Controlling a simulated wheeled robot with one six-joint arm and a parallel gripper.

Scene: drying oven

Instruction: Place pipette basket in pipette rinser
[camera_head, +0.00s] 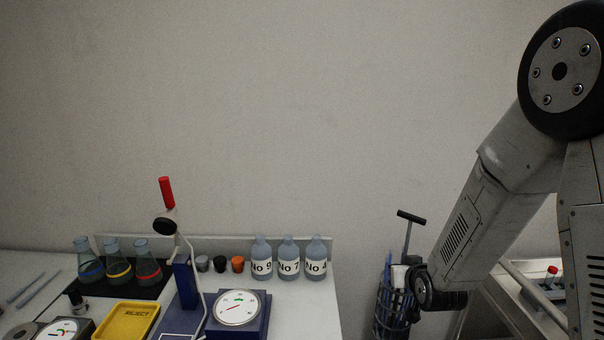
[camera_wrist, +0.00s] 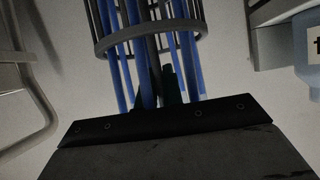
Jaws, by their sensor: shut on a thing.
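The pipette basket (camera_head: 381,304) is a dark wire cage with blue pipettes in it and a dark T-shaped handle (camera_head: 411,217) rising above it. It hangs at the end of my arm, to the right of the bench. In the wrist view, a basket ring (camera_wrist: 150,36) and several blue pipettes (camera_wrist: 187,42) stand just beyond my gripper (camera_wrist: 158,84). The gripper is shut on the basket, around its central rod as far as I can tell. The basket's lower end is cut off in the head view. I cannot identify the pipette rinser in either view.
The white bench holds three flasks (camera_head: 113,264), a yellow tray (camera_head: 126,320), a blue dial scale (camera_head: 238,308) and three labelled bottles (camera_head: 289,262). A stand with a red-topped lever (camera_head: 167,192) rises there. A rack with a red-capped tube (camera_head: 551,274) is at the right.

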